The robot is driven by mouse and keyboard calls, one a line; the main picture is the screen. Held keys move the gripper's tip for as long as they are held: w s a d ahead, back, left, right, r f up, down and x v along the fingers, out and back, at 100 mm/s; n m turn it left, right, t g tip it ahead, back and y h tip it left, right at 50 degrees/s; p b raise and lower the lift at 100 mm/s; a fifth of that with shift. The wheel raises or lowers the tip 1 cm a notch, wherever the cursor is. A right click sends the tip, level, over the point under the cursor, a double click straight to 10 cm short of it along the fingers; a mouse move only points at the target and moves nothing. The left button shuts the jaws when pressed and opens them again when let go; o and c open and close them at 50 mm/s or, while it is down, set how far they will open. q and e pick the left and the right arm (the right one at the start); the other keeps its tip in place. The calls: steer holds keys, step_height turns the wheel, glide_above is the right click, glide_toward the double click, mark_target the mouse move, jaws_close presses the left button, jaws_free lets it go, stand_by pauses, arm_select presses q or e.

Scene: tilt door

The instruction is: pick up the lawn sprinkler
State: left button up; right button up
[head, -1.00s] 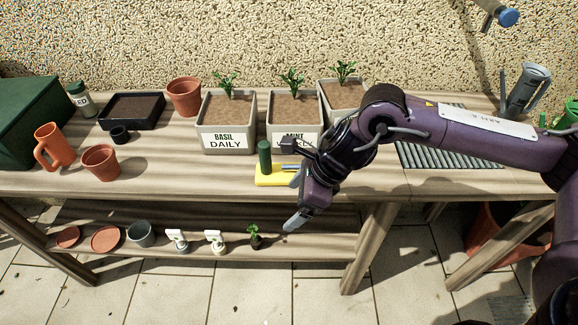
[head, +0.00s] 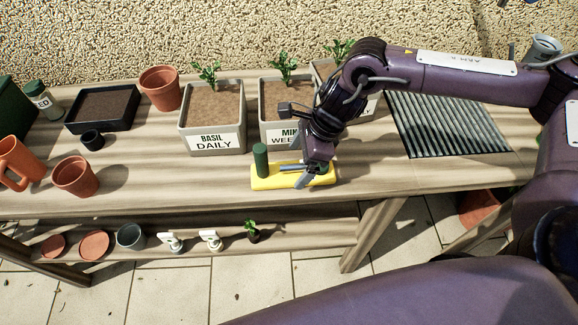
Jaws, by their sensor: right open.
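The lawn sprinkler looks to be the yellow flat base (head: 270,184) with an upright dark green cylinder (head: 261,160) at its left end, on the front part of the bench top. My right gripper (head: 301,174) is open over the right part of the yellow base, its fingers pointing down. One finger reaches in front of the base, and a grey bar-like part shows beside the fingers. The gripper hides part of the base's right half. I cannot tell whether the fingers touch it. My left gripper is out of view.
Planters labelled basil (head: 212,130) and mint (head: 268,118) stand close behind. A ribbed grey mat (head: 447,125) lies to the right. Terracotta pots (head: 75,176), an orange mug (head: 20,163) and a black soil tray (head: 103,107) are to the left.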

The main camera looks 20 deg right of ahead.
mark_target(291, 171)
steer(key=x, duration=0.2)
steer(key=shift+a+f, duration=0.1)
steer(key=shift+f, duration=0.3)
steer(key=shift+w+a+f+p, duration=0.15)
steer(key=shift+f+p, duration=0.15)
steer(key=shift+f, duration=0.15)
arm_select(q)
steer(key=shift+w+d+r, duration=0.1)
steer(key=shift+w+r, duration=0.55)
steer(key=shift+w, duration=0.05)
arm_select(e)
steer(key=c, duration=1.3)
steer(key=shift+r, duration=0.1)
